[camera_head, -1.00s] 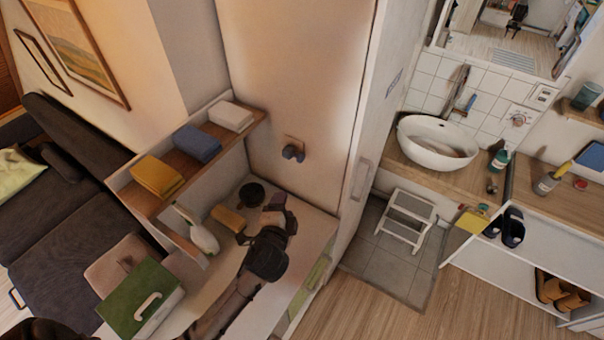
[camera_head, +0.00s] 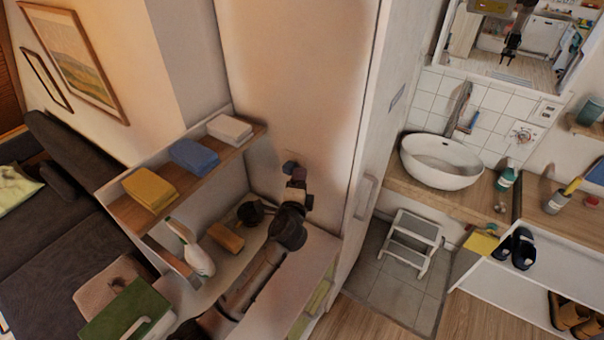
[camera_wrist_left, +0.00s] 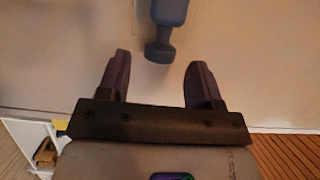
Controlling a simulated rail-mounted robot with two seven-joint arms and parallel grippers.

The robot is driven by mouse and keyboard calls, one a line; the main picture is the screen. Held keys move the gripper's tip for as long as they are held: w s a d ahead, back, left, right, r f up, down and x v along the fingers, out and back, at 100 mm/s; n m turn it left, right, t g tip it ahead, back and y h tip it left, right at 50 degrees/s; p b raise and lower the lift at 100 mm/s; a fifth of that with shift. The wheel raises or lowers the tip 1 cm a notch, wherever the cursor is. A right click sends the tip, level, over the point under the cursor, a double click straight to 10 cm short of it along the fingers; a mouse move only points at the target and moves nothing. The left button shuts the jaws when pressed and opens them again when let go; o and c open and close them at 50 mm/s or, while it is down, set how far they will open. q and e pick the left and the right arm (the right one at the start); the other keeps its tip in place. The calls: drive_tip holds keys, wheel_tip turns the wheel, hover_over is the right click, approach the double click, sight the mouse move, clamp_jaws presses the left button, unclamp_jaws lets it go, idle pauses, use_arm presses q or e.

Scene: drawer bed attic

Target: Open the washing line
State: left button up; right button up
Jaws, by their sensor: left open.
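A small blue knob-like fitting, perhaps the washing line's pull, is on the pale wall panel above the counter. In the head view my left gripper (camera_head: 296,180) is raised close to it and hides most of it. In the left wrist view the blue knob (camera_wrist_left: 163,28) hangs just beyond the fingertips, roughly centred between them. My left gripper (camera_wrist_left: 160,75) is open, with nothing between its fingers. No stretched line shows. My right gripper is not in view.
A shelf (camera_head: 118,208) with yellow, blue and white folded cloths stands left of my arm. A white bottle (camera_head: 196,250), a tan block (camera_head: 226,237) and a dark pot (camera_head: 250,213) stand below.

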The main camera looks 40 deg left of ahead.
sight(304, 165)
use_arm(q)
drive_tip(key=shift+x, duration=1.95)
drive_tip(key=shift+s, duration=0.1)
clamp_jaws()
